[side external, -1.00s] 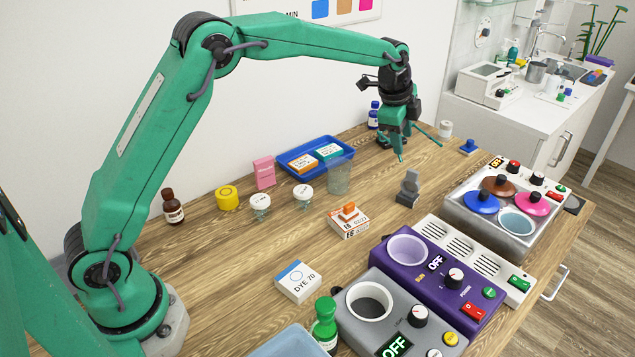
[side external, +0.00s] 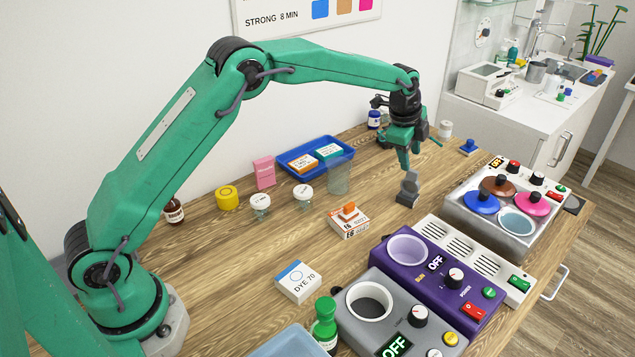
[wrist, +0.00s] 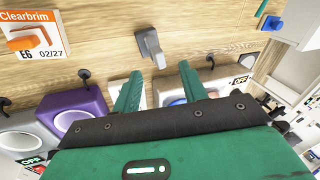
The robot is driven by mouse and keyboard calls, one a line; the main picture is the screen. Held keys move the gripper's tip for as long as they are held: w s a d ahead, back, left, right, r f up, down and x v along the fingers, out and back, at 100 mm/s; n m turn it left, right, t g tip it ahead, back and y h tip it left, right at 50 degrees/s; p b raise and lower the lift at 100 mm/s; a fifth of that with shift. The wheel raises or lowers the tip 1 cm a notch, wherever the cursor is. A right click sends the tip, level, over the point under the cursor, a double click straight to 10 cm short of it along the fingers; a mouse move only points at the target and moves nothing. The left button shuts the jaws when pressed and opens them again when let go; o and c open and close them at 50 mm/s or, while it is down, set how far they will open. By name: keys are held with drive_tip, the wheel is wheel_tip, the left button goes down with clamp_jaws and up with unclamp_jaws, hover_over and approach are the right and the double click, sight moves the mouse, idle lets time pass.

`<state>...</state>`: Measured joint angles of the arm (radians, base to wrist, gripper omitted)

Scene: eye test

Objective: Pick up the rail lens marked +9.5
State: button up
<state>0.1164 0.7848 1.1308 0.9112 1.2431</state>
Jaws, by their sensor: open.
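I cannot pick out a lens marked +9.5 in either view; no such marking is legible. My gripper (side external: 411,160) is open and points down just above a small grey upright object (side external: 408,190) on the wooden table. In the wrist view, my gripper's two green fingers (wrist: 160,72) are apart with nothing seen between them. The grey object (wrist: 151,46) shows there just beyond the fingertips, between their lines. I see no marking on it and cannot tell if the fingers touch it.
An orange-and-white Clearbrim box (side external: 348,222) lies left of the grey object. A purple device (side external: 447,293) and a grey device (side external: 385,320) stand in front. A metal unit with coloured lids (side external: 492,222) is at the right. A blue tray (side external: 292,152) and glass beaker (side external: 339,180) are behind.

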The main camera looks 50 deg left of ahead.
sight(410, 172)
drive_tip(key=shift+x, duration=2.6)
drive_tip(key=shift+s, duration=0.1)
clamp_jaws()
drive_tip(key=shift+s+f, duration=0.1)
drive_tip(key=shift+f, duration=0.15)
